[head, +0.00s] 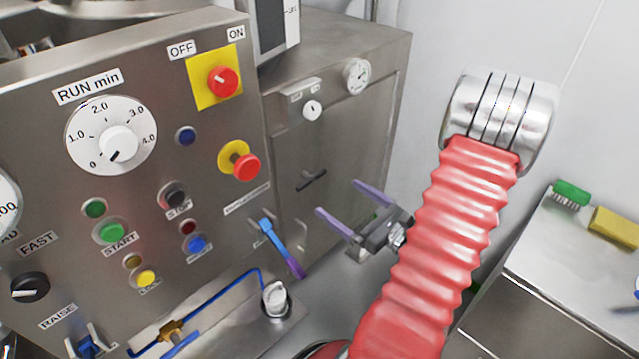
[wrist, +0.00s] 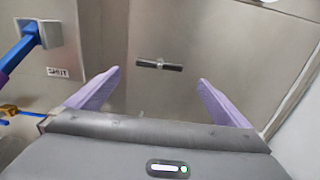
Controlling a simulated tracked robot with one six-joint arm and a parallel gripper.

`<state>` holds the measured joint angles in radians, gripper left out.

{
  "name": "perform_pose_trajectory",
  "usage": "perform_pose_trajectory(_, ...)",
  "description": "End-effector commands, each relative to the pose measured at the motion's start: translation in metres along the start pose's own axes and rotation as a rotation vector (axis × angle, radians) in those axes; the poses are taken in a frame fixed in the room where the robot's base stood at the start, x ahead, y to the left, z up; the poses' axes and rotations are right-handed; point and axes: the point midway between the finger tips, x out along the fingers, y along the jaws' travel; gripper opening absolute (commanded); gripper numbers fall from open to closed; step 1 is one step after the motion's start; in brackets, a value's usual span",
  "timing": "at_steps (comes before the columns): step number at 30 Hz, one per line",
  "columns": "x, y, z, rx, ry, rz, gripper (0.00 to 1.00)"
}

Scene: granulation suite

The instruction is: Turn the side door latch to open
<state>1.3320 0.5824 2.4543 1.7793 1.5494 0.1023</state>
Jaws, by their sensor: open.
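The side door latch (head: 311,181) is a small dark bar on the steel door of the cabinet right of the control panel. In the wrist view the latch (wrist: 171,67) lies nearly horizontal, with a light hub near its middle. My gripper (head: 338,198) is open and empty, with two purple fingers pointing at the door. In the wrist view my gripper (wrist: 159,77) has its fingers spread wide on either side of the latch, apart from it. The latch appears between and beyond the fingertips, untouched.
A blue lever (head: 275,242) sticks out left of my gripper, above a label reading SHUT (wrist: 58,72). The control panel (head: 140,200) carries a dial, buttons and knobs.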

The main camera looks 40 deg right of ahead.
Motion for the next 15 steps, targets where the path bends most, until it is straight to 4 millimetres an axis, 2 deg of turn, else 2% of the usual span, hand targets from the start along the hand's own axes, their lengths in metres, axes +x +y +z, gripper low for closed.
perform_pose_trajectory(15, 0.059, 0.001, 0.0, 0.001, 0.0, 0.002, 1.0)
